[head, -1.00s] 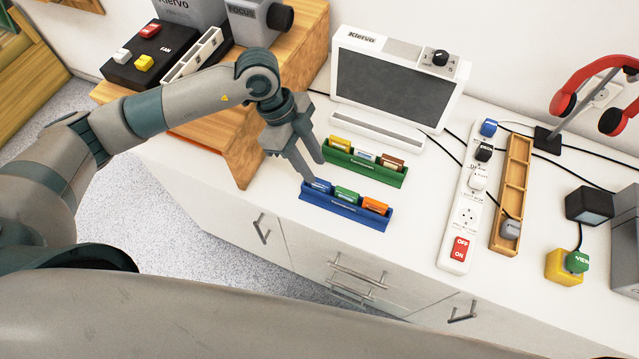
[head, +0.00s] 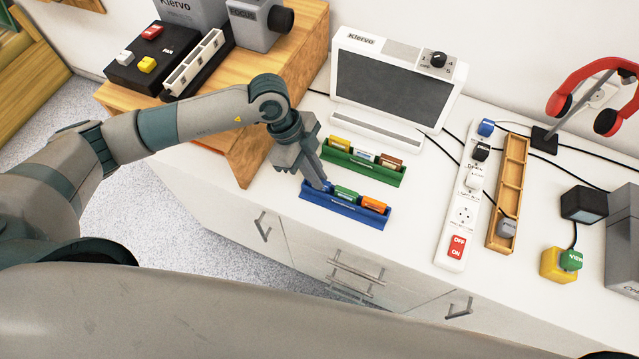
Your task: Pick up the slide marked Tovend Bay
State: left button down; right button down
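A blue rack (head: 343,208) stands near the counter's front edge. It holds a blue slide (head: 325,187) at its left end, a green slide (head: 347,193) and an orange slide (head: 374,202). A green rack (head: 365,170) behind it holds a yellow slide (head: 340,144), a pale slide (head: 364,154) and a brown slide (head: 391,162). The labels are too small to read, so I cannot tell which slide is Tovend Bay. My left gripper (head: 318,184) points down at the blue slide and partly hides it. I cannot tell whether its fingers touch or grip it. My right gripper is out of view.
A white Kiervo light box (head: 392,85) stands behind the racks. A wooden stand (head: 290,75) with a grey projector is at left. A power strip (head: 463,215), a narrow wooden tray (head: 512,165) and red headphones (head: 590,80) are at right. Clear counter surrounds the blue rack's front.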

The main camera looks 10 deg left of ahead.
pick_arm(q)
jog(key=shift+r, duration=0.1)
dwell(0.3)
notch_tip(320, 180, up, 10)
jog(key=b, duration=0.2)
dwell(0.4)
dwell(0.4)
